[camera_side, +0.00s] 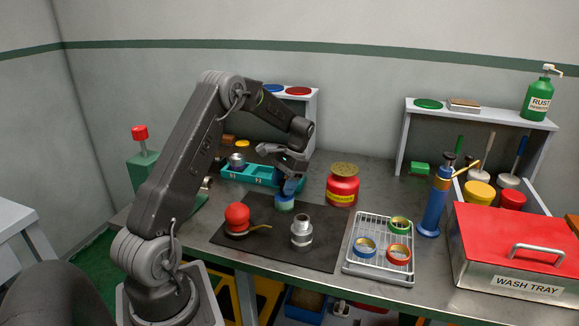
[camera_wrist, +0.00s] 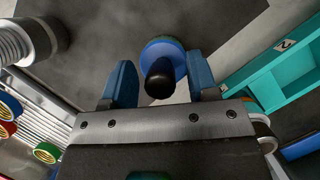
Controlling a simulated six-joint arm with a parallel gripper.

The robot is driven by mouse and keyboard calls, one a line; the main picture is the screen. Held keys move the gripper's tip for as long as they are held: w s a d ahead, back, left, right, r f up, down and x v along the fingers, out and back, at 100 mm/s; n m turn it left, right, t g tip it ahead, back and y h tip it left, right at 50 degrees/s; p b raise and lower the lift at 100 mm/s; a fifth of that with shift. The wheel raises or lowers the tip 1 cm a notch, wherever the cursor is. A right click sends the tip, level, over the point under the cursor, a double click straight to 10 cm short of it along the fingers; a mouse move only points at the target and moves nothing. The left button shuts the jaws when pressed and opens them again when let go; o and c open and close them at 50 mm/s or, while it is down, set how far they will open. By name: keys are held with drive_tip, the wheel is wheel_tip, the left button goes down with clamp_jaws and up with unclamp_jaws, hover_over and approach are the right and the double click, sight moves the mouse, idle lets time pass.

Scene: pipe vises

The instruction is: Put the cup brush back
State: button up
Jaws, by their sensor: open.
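The cup brush appears to be the round blue piece with a green lower band (camera_side: 284,204), standing on the dark mat below my gripper. In the wrist view the cup brush (camera_wrist: 172,50) shows a blue disc with a black knob. My gripper (camera_side: 289,187) is over it, pointing down and open. In the wrist view the blue fingers of my gripper (camera_wrist: 159,72) stand on either side of the knob, with visible gaps. The underside of the brush is hidden.
On the dark mat (camera_side: 265,258) stand a red-topped piece (camera_side: 237,217) and a metal fitting (camera_side: 302,231). Nearby are a red jar (camera_side: 342,187), a teal compartment tray (camera_side: 238,176), a wire rack with rings (camera_side: 350,262), a blue cylinder (camera_side: 433,210) and a red-lidded wash tray (camera_side: 505,242).

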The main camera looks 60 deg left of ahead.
drive_tip(key=d+v, duration=0.1)
drive_tip(key=v, duration=0.9)
drive_tip(key=d+r+t+y, duration=0.1)
drive_tip(key=d+r+t, duration=0.1)
drive_tip(key=d+r, duration=0.5)
drive_tip(key=s+d+r+m+t, duration=0.1)
drive_tip(key=s+d+r, duration=0.15)
drive_tip(key=d, duration=0.25)
drive_tip(key=s+d+r+t, duration=0.2)
drive_tip(key=s+d, duration=0.1)
drive_tip(key=d, duration=0.2)
drive_tip(key=s+d+f+t, duration=0.2)
drive_tip(key=s+d+t, duration=0.3)
drive_tip(key=s+d, duration=0.8)
drive_tip(key=s, duration=0.2)
drive_tip(key=shift+s+f+m, duration=0.3)
drive_tip(key=shift+m, duration=0.1)
